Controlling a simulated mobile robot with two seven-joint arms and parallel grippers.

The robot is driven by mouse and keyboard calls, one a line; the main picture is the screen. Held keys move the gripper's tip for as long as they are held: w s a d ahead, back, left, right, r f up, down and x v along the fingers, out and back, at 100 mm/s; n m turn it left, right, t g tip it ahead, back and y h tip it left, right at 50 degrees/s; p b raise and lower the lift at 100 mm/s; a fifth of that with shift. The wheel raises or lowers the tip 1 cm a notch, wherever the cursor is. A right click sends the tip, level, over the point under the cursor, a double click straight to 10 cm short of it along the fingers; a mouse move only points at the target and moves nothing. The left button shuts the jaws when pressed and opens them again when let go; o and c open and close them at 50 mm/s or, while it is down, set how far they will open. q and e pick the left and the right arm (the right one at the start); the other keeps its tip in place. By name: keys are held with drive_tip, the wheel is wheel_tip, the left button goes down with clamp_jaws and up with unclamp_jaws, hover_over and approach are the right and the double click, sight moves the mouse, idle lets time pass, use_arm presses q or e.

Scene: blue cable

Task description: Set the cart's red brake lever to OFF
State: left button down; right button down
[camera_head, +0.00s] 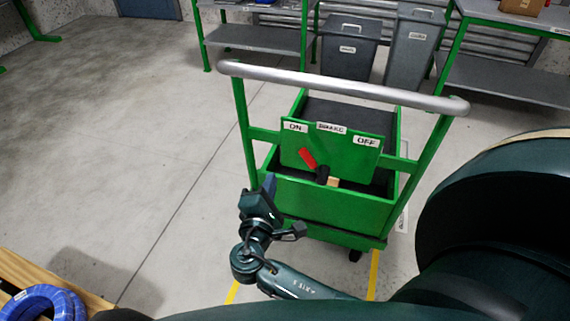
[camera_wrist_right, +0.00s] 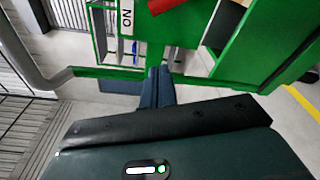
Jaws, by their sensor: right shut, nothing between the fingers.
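The green cart (camera_head: 340,205) stands ahead in the head view with a label panel (camera_head: 345,152) reading ON at left, BRAKE in the middle and OFF at right. The red brake lever (camera_head: 307,158) leans up and left from its dark pivot, toward ON. My right gripper (camera_head: 269,183) is shut and empty, left of and below the lever in the head view. In the right wrist view its closed fingers (camera_wrist_right: 158,86) point at the panel, with the ON label (camera_wrist_right: 126,20) and part of the red lever (camera_wrist_right: 168,5) at the top. My left gripper is not in view.
The cart's grey push handle (camera_head: 340,86) spans above the panel. A blue cable coil (camera_head: 42,302) lies on a wooden surface at bottom left. Grey bins (camera_head: 348,48) and green-framed shelves stand behind. Floor to the left is clear.

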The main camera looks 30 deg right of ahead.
sight(314, 161)
drive_tip(key=x, duration=0.9)
drive_tip(key=shift+w+d, duration=0.25)
drive_tip(key=shift+d, duration=0.05)
drive_tip(key=s, duration=0.1)
drive_tip(key=s+d+r, duration=0.1)
drive_tip(key=shift+s+d+r+p, duration=0.2)
drive_tip(key=shift+s+p, duration=0.1)
drive_tip(key=shift+s, duration=0.1)
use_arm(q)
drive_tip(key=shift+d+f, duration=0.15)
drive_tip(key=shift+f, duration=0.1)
use_arm(e)
drive_tip(key=shift+s+d, duration=0.15)
drive_tip(key=shift+s, duration=0.1)
